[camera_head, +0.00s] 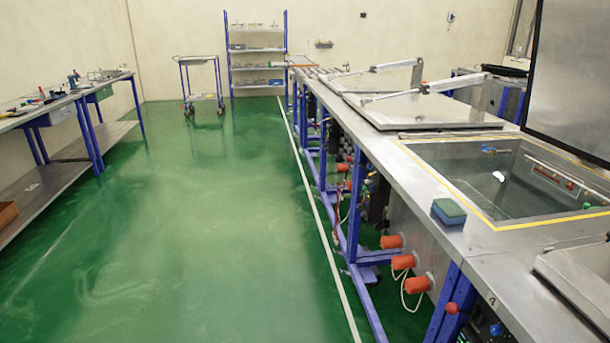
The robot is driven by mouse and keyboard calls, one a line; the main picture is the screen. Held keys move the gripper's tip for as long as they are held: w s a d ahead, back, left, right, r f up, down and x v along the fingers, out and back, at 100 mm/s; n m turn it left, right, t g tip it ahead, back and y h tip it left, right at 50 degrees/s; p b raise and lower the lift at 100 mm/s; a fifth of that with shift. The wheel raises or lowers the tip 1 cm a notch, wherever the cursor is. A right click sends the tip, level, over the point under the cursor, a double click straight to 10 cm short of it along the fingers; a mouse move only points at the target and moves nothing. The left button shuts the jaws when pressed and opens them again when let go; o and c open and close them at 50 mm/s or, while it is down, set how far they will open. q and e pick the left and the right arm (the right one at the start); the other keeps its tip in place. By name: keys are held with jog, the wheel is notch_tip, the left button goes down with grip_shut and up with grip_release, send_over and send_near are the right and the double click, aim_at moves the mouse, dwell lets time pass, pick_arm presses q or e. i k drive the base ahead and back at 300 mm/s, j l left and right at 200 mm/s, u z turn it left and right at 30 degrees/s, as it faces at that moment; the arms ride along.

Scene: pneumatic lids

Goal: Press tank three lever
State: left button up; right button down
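A row of metal tanks runs along the right side. The nearest full tank (500,185) is open, with a yellow-edged rim and liquid-like reflections inside. Two farther tanks have flat metal lids, one nearer (425,108) and one farther (350,82), both lying down. A red ball knob (452,308) and a blue knob (496,330) show below the bench front at the lower right. A small "4"-like mark (490,298) is on the bench edge above them. I cannot tell which lever belongs to tank three. Neither of my grippers is in view.
A blue-green sponge (449,211) lies on the bench edge. Orange-red cylinders (417,285) stick out into the aisle below. A workbench (60,105) stands left; a cart (200,85) and shelf (257,50) stand at the back. The green floor (200,210) between is clear.

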aim_at(349, 159)
jog(key=i+l+z, duration=0.2)
jog(key=i+l, duration=0.2)
jog(key=i, duration=0.15)
jog(key=i+j, duration=0.3)
jog(key=i+j+u, duration=0.15)
jog(key=i, duration=0.4)
jog(key=i+j, duration=0.3)
jog(key=i+j+u, duration=0.1)
jog(key=i+j, duration=0.15)
jog(key=i, duration=0.3)
jog(key=i+j+u, duration=0.1)
jog(key=i, duration=0.35)
jog(key=j, duration=0.1)
